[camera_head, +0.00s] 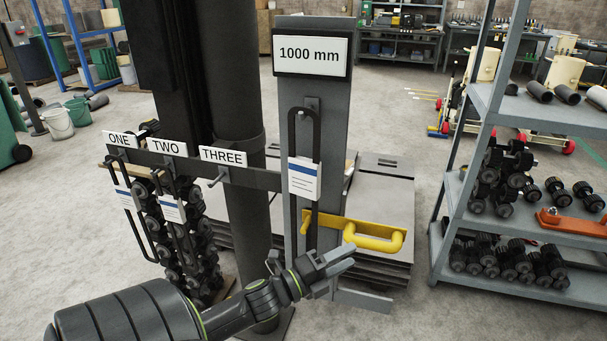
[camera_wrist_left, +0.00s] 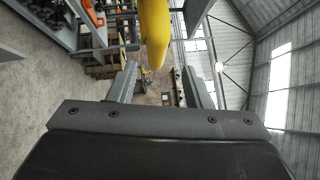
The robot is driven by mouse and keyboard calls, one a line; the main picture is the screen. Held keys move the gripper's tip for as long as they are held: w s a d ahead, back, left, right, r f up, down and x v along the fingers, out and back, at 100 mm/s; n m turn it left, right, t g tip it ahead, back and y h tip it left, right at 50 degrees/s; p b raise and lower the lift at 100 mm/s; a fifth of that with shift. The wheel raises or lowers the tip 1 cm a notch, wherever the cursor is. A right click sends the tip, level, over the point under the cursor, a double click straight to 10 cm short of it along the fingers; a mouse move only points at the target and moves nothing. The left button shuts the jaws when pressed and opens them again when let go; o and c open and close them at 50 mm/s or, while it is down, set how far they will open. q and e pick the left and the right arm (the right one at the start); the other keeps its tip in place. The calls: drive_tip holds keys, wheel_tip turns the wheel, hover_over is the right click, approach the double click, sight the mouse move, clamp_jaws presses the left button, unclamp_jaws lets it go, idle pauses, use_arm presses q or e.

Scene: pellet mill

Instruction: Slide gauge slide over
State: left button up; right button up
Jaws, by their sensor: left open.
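The yellow gauge slide (camera_head: 340,226) sits low on the front of a grey upright post (camera_head: 330,110) under a "1000 mm" sign (camera_head: 310,53). Its rounded yellow handle (camera_head: 375,240) sticks out to the right. My left gripper (camera_head: 345,262) is just below and left of the handle in the head view, open and empty. In the left wrist view the yellow handle (camera_wrist_left: 155,30) shows between and beyond the open fingers. I cannot tell whether a finger touches it. My right gripper is not in view.
A black loop with a white tag (camera_head: 304,178) hangs on the post above the slide. A bar with hooks labelled ONE, TWO and THREE (camera_head: 223,156) runs to the left. A shelf of dumbbells (camera_head: 540,200) stands at right. Flat stacked plates (camera_head: 385,190) lie behind the post.

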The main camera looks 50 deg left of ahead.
use_arm(q)
drive_tip(key=p+v, duration=0.1)
drive_tip(key=v, duration=0.8)
drive_tip(key=shift+s+a+p, duration=0.15)
drive_tip(key=shift+s+p, duration=0.2)
drive_tip(key=shift+s, duration=0.05)
drive_tip(key=s+a+f+n+g+y, duration=0.2)
drive_tip(key=f+n+g, duration=0.15)
drive_tip(key=f, duration=0.65)
drive_tip(key=s+a+f+n+g+y, duration=0.25)
drive_tip(key=f+n, duration=0.25)
drive_tip(key=f, duration=0.5)
drive_tip(key=s+a+f+n+g+y, duration=0.25)
drive_tip(key=f+n, duration=0.25)
drive_tip(key=f, duration=0.5)
drive_tip(key=s+d+f+n+g, duration=0.4)
drive_tip(key=s+d+f, duration=0.2)
drive_tip(key=s+f, duration=0.4)
drive_tip(key=s+d+f+n+g+h, duration=0.1)
drive_tip(key=s+d+f+n+g, duration=0.4)
drive_tip(key=s+f, duration=0.6)
drive_tip(key=shift+s+d, duration=0.2)
drive_tip(key=shift+d, duration=1.05)
